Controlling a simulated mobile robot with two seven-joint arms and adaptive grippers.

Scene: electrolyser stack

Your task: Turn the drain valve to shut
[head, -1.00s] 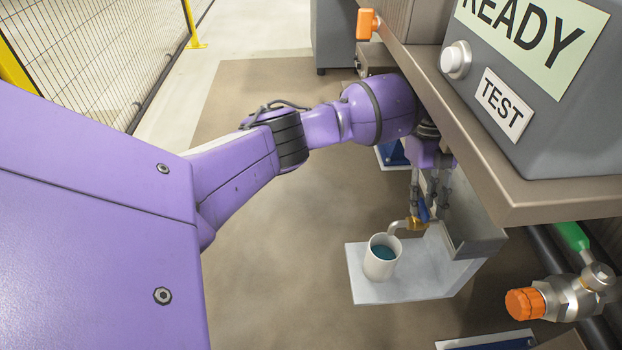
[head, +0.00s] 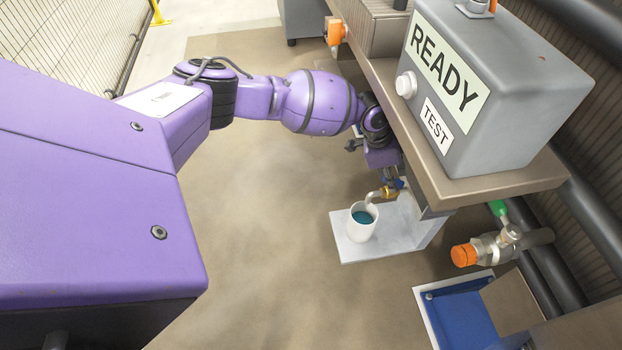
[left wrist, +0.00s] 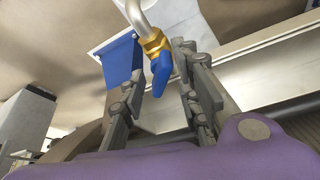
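A brass valve (head: 388,192) with a bent metal spout sits under the bench edge, above a white cup (head: 362,224) of blue-green liquid. Its blue handle (head: 399,184) is small in the head view. In the left wrist view, the brass body (left wrist: 155,42) and blue handle (left wrist: 161,74) are clear, the handle pointing towards my gripper. My left gripper (left wrist: 160,80) is open, one finger on each side of the handle, with visible gaps. In the head view, the left gripper (head: 391,176) is small and partly hidden by its wrist. My right gripper is not in view.
The cup stands on a white shelf (head: 345,247). The bench edge (head: 440,193) overhangs the valve and carries a grey READY/TEST box (head: 500,90). Another valve with a green handle (head: 497,209) and orange cap (head: 463,255) is to the right. Open floor lies left of the shelf.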

